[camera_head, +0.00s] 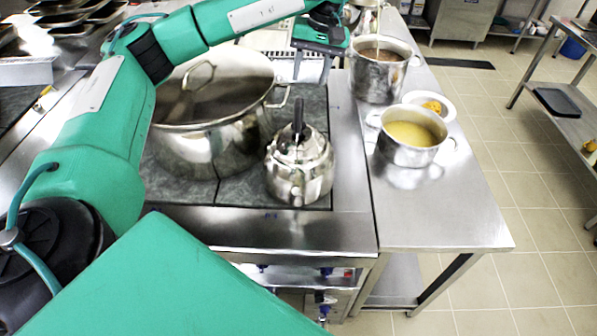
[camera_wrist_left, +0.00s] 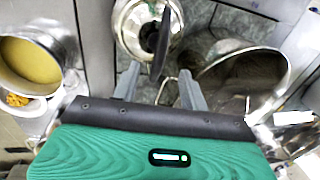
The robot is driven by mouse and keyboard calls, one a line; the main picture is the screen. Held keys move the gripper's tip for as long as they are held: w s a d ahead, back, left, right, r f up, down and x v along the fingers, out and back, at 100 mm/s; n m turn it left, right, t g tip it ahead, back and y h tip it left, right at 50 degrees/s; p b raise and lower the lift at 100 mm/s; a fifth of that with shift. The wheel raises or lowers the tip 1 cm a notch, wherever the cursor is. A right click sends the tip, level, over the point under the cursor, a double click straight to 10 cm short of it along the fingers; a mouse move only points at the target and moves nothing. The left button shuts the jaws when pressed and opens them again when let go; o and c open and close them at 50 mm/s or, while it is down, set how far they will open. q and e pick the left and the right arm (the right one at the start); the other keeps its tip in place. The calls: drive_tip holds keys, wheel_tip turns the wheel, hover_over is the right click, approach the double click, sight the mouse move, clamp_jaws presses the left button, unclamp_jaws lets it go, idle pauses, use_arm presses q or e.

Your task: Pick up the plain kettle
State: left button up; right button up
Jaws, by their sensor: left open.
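The plain kettle (camera_head: 300,171) is a shiny steel kettle with a dark upright handle, standing on the stove at the front right corner. In the left wrist view the kettle (camera_wrist_left: 128,28) is at the top, its dark handle beyond and partly between my fingertips. My left gripper (camera_head: 312,78) is behind and above the kettle in the head view, open and empty. Its two grey fingers also show in the left wrist view (camera_wrist_left: 157,77), apart from the kettle body. My right gripper is in neither view.
A large steel stockpot (camera_head: 212,145) stands left of the kettle, close by. A pot of yellow soup (camera_head: 407,157), a brown-filled pot (camera_head: 381,83) and a white bowl (camera_head: 448,104) stand on the steel counter (camera_head: 430,215) to the right. The counter's front is clear.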

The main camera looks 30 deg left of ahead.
sight(299, 110)
use_arm(q)
drive_tip(key=f, duration=0.4)
drive_tip(key=a+f, duration=0.1)
drive_tip(key=f, duration=0.1)
drive_tip(key=shift+s+f, duration=0.35)
drive_tip(key=shift+s, duration=0.05)
drive_tip(key=shift+s+a+f+p, duration=0.2)
drive_tip(key=shift+f+p, duration=0.2)
drive_tip(key=shift+p, duration=0.4)
drive_tip(key=f, duration=0.1)
drive_tip(key=f+p, duration=0.2)
drive_tip(key=shift+s+a, duration=0.25)
drive_tip(key=shift+a, duration=0.05)
drive_tip(key=shift+f, duration=0.65)
clamp_jaws()
drive_tip(key=shift+r, duration=0.1)
